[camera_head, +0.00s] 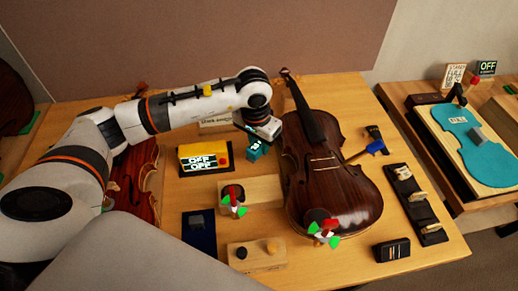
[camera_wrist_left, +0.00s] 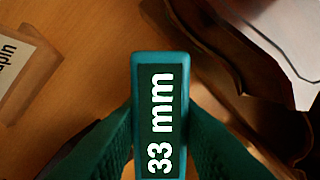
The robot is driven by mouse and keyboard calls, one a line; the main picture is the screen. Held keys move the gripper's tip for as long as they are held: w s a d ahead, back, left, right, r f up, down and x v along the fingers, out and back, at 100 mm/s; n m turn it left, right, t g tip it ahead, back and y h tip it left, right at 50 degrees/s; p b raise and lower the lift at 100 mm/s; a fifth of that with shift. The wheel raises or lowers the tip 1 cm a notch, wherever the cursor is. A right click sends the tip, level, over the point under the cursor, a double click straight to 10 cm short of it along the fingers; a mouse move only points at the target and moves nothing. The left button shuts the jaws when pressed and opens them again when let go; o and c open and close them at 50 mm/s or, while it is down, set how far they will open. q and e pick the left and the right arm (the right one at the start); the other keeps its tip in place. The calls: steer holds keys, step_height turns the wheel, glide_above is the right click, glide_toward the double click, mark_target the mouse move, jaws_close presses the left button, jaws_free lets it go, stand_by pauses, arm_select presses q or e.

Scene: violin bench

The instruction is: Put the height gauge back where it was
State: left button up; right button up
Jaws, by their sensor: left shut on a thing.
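The height gauge is a teal block with a dark face marked "33 mm" (camera_wrist_left: 160,100). In the head view the gauge (camera_head: 255,152) shows small, just left of the violin's upper body. My left gripper (camera_head: 254,142) is shut on it, with one finger on each side in the wrist view. Its lower end is hidden, and I cannot tell whether it touches the bench. The dark brown violin (camera_head: 340,185) lies on the bench, right of the gripper. My right gripper is not in view.
A yellow box reading "OFF OFF" (camera_head: 203,158) stands left of the gauge. A wooden block (camera_head: 262,193) with a red, green and white marker stands in front. A blue mat (camera_head: 199,240) and a knobbed block (camera_head: 258,257) are nearer. A label card (camera_wrist_left: 14,72) lies left.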

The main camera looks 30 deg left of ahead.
mark_target(259, 152)
arm_select(q)
steer(key=shift+f, duration=0.4)
step_height(259, 152, down, 3)
steer(key=shift+p, duration=0.35)
steer(key=shift+f+b, duration=0.15)
steer(key=shift+b, duration=0.15)
steer(key=o, duration=1.1)
steer(key=shift+r, duration=0.2)
steer(key=r, duration=0.4)
steer(key=s+r+b, duration=0.1)
steer(key=r, duration=0.3)
steer(key=r+b, duration=0.1)
steer(key=r, duration=0.3)
steer(key=shift+s+a, duration=0.15)
